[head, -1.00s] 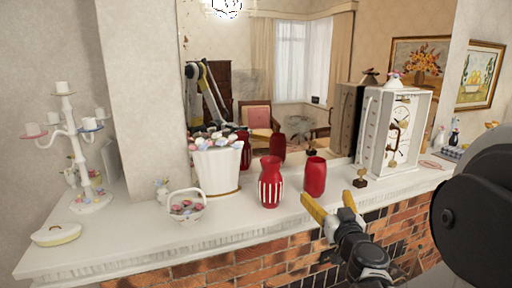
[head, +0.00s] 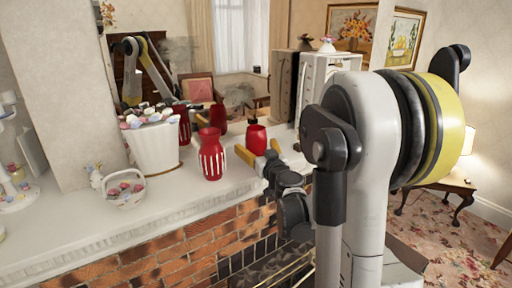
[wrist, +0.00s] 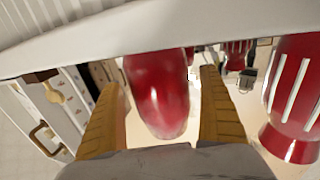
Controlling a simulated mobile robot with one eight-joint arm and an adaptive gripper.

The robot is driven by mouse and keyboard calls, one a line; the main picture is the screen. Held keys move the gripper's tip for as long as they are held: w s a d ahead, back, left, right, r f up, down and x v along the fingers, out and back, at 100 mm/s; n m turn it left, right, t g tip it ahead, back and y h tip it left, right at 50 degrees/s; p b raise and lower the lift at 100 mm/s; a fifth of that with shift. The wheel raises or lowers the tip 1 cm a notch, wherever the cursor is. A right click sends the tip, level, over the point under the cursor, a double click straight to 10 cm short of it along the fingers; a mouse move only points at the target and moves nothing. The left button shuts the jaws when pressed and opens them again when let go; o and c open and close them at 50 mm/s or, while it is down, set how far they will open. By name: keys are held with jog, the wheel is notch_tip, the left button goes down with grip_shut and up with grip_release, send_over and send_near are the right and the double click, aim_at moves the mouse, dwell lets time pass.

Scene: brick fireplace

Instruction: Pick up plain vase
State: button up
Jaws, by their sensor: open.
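The plain vase (head: 257,138) is smooth red and stands on the white mantel, partly behind my gripper in the head view. In the wrist view the plain vase (wrist: 158,92) appears between my two yellow fingers. My gripper (head: 258,153) is open at the vase, one finger on each side. The wrist view shows a gap beside the right finger, and I cannot tell whether the left one touches. A red vase with white stripes (head: 211,156) stands just left of it. The striped vase (wrist: 292,95) is outside my fingers at the right of the wrist view.
A white fluted pot (head: 154,146) of colourful pieces and a small white basket (head: 124,190) stand further left. A white clock case (head: 315,80) stands to the right, behind my arm. A mirror backs the mantel (head: 150,215); its front strip is clear.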

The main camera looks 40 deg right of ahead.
jog(key=shift+s+r, duration=0.1)
jog(key=c, duration=1.5)
